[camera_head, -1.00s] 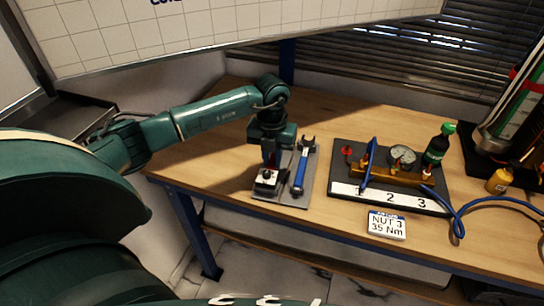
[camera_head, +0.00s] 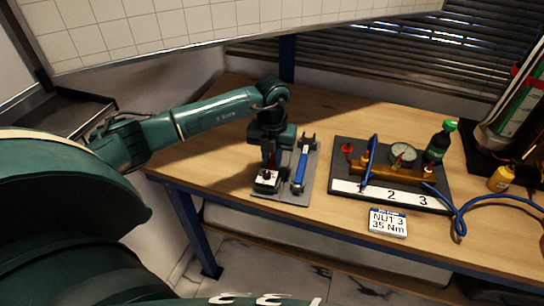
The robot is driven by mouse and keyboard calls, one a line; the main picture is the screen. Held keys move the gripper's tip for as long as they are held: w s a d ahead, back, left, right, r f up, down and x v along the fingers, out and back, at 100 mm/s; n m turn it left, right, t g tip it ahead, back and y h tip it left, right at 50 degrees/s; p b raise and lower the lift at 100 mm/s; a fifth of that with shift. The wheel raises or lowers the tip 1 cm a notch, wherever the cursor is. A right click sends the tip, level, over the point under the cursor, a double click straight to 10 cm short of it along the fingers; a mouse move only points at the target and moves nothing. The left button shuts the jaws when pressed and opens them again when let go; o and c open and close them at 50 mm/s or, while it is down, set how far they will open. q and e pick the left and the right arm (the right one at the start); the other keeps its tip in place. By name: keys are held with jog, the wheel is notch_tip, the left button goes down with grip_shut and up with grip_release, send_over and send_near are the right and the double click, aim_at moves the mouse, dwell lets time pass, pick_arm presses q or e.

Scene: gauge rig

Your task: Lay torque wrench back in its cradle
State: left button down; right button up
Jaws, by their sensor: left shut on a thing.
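My left gripper (camera_head: 271,160) points down over the left part of a grey board (camera_head: 288,196) on the bench. It is shut on a dark red piece, which I take for the torque wrench; the hand hides most of it. Just below the fingers is a black block (camera_head: 265,186) with a pale top and a dark knob, perhaps part of the cradle. I cannot tell whether the held piece touches it. A blue-handled open-ended wrench (camera_head: 300,170) lies on the board to the right, apart from the gripper. My right gripper is not in view.
Right of the board stands a dark plate (camera_head: 435,206) with a brass manifold (camera_head: 395,176), a gauge (camera_head: 403,154) and a green-capped bottle (camera_head: 438,145). A "NUT 3 35 Nm" card (camera_head: 387,223) lies in front. A blue hose (camera_head: 480,208) runs right. Bare bench (camera_head: 222,140) lies left.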

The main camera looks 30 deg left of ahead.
pick_arm(q)
jog(key=shift+f, duration=0.2)
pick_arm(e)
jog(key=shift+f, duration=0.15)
pick_arm(q)
jog(key=c, duration=1.3)
grip_release()
jog(key=shift+o, duration=0.2)
notch_tip(320, 180, up, 13)
jog(key=b, duration=0.1)
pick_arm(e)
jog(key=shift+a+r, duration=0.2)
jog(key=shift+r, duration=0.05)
